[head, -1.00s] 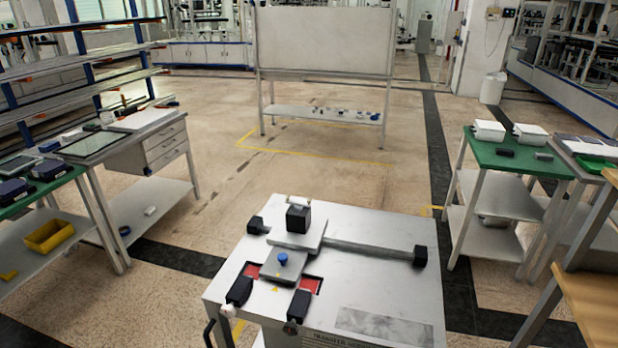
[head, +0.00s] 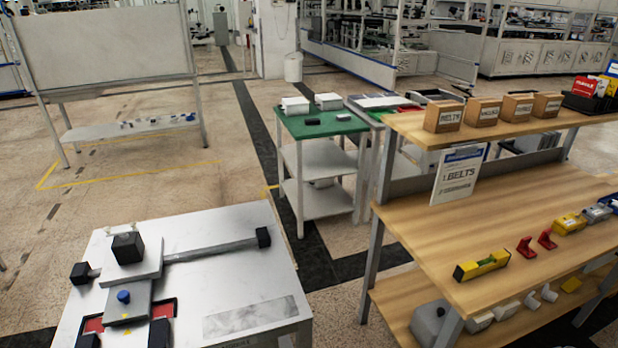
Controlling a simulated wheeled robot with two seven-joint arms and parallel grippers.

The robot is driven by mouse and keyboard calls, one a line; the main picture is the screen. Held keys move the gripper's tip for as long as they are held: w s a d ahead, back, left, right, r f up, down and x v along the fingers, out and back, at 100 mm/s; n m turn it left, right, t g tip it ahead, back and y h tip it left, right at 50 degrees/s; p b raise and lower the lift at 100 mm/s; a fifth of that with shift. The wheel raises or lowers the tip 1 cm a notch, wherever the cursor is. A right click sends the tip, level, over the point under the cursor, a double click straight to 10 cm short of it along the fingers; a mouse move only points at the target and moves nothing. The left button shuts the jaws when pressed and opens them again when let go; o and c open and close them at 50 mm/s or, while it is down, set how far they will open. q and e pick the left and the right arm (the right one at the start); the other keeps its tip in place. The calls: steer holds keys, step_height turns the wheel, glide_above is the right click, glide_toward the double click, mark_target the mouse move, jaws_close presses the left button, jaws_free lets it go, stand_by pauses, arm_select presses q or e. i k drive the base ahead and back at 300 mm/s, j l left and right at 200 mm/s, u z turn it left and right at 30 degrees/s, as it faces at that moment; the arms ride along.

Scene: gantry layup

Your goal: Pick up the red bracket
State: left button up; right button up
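Two small red brackets stand on the upper wooden worktop at the right of the head view. The nearer one (head: 526,247) is left of the other red bracket (head: 547,239), with a small gap between them. Both look upright and unobstructed. Neither of my grippers shows in this view.
A yellow spirit level (head: 482,265) lies left of the brackets near the bench (head: 460,222) front edge. A yellow item (head: 569,224) is to their right. White fittings lie on the lower shelf. A metal fixture table (head: 235,285) stands front left; floor shows between it and the bench.

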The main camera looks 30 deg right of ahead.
mark_target(523, 248)
steer(key=z, duration=2.35)
steer(key=i+l, duration=0.1)
steer(key=l, duration=0.2)
steer(key=i+l+u, duration=0.1)
steer(key=l, duration=0.2)
steer(key=i+l+u, duration=0.1)
steer(key=l, duration=0.2)
